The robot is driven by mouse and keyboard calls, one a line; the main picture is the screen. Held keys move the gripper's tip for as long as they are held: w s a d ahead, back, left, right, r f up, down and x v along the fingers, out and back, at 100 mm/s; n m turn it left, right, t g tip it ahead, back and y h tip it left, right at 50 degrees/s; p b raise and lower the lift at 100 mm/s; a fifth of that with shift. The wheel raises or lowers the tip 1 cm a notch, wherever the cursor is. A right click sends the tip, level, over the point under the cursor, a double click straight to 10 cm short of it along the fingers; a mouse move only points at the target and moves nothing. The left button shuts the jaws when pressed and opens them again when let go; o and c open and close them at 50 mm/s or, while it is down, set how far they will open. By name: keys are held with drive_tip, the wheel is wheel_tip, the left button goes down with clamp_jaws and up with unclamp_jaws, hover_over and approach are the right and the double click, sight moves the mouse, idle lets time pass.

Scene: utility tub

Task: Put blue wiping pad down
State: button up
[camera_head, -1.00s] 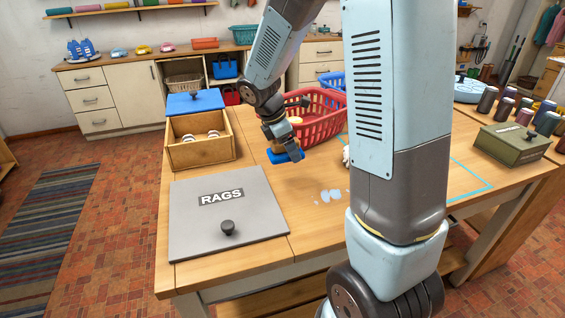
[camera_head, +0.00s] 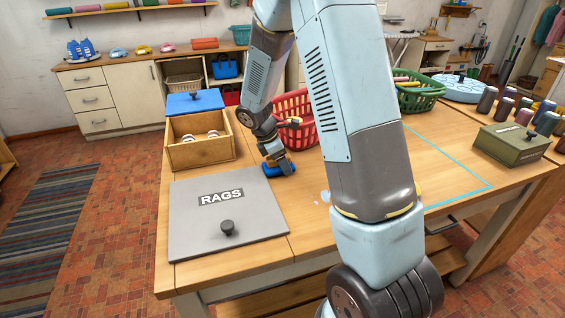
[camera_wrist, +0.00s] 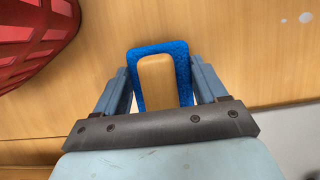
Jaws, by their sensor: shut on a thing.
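The blue wiping pad (camera_head: 270,170) has a tan block-shaped handle and shows in the wrist view (camera_wrist: 178,48) between the fingers. My gripper (camera_head: 279,165) is shut on the pad's handle; it also shows in the wrist view (camera_wrist: 160,88). The pad is low at the wooden table (camera_head: 145,284), between the grey RAGS lid and the red basket. I cannot tell whether its underside touches the wood. Pale wet marks on the table are partly hidden behind my arm.
The grey RAGS lid (camera_head: 195,238) lies flat at the front left. An open wooden box (camera_head: 185,157) with a blue lid (camera_head: 195,102) stands behind it. The red basket (camera_head: 297,115) is close behind my gripper. A green basket (camera_head: 420,97) and several spools stand at right.

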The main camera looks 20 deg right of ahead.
drive_tip(key=shift+s+f, duration=0.15)
drive_tip(key=shift+f, duration=0.35)
